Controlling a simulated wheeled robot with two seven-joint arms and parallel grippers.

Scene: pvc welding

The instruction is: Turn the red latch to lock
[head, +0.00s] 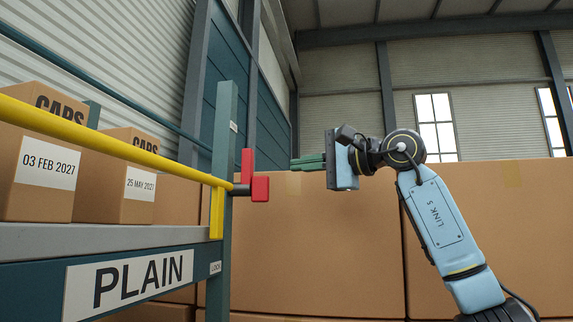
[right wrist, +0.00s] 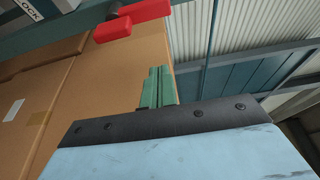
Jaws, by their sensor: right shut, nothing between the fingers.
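The red latch (head: 255,184) is mounted on the teal rack post at the end of the yellow bar. It has one upright arm and a block to the right. In the right wrist view the latch (right wrist: 134,19) shows at the top, beyond my fingertips. My right gripper (head: 295,163) points left toward the latch at about its height, with a gap between them. Its green fingers, also in the right wrist view (right wrist: 156,72), are together and empty. My left gripper is not in view.
The yellow bar (head: 110,142) runs along the rack above a shelf beam marked PLAIN (head: 128,281). Cardboard boxes (head: 38,165) stand on the shelf. Large cardboard boxes (head: 310,250) fill the space behind the latch and my right arm. The air between latch and gripper is clear.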

